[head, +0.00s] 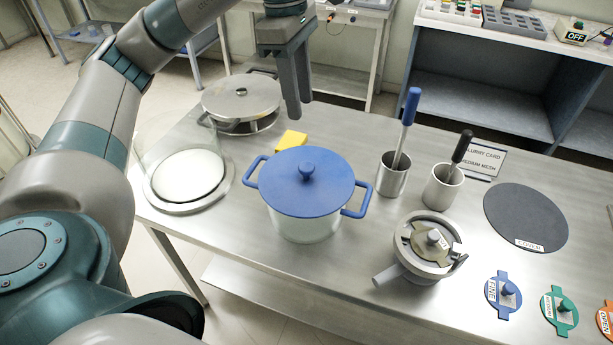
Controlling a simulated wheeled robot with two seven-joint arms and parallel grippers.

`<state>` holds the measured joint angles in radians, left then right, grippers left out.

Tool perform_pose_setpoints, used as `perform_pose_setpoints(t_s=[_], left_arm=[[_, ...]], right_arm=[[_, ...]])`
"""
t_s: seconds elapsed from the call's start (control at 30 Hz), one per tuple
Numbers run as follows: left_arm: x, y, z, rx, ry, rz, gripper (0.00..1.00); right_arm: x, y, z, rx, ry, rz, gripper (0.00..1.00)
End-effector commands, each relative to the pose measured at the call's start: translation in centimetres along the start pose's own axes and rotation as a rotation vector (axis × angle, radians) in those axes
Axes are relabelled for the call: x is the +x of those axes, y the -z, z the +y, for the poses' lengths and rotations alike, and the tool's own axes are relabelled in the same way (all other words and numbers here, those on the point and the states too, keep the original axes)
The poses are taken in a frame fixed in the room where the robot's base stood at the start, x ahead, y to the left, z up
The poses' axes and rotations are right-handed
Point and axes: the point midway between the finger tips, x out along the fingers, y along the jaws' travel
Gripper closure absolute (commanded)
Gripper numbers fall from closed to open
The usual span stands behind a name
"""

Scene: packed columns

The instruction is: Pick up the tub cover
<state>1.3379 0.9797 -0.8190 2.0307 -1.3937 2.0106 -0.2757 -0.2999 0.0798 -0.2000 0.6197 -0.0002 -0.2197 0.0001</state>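The tub cover looks to be the blue round lid (312,185) with a knob in its middle. It sits level on a pale translucent tub (303,229), with a blue loop handle at each side. My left gripper (299,110) points down, above and behind the lid, apart from it. Its two fingers show one partly behind the other with a slight offset, and it looks open and empty. My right gripper is not in view.
A yellow block (291,140) lies just behind the tub. A glass-domed dish (188,178) and a metal lidded pan (241,100) stand left. Steel cups (392,178) with tools and a grey strainer pot (423,250) stand right.

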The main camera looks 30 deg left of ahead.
Motion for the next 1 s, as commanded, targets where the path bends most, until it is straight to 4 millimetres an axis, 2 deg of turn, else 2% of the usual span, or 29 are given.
perform_pose_setpoints(t_s=[0.27, 0.7, 0.83, 1.0], left_arm=[[2.8, 0.0, -0.1, 0.0, 0.005, 0.002, 0.66], [9.7, 0.1, -0.1, -0.001, 0.005, 0.001, 0.66], [11.0, 0.1, -0.1, -0.001, 0.002, 0.0, 0.66], [11.6, 0.1, 0.0, 0.001, 0.0, -0.001, 0.66]], right_arm=[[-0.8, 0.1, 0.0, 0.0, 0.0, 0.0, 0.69], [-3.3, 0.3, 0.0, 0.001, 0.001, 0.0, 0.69], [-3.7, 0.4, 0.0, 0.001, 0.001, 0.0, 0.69], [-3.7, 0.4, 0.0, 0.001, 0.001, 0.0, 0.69]])
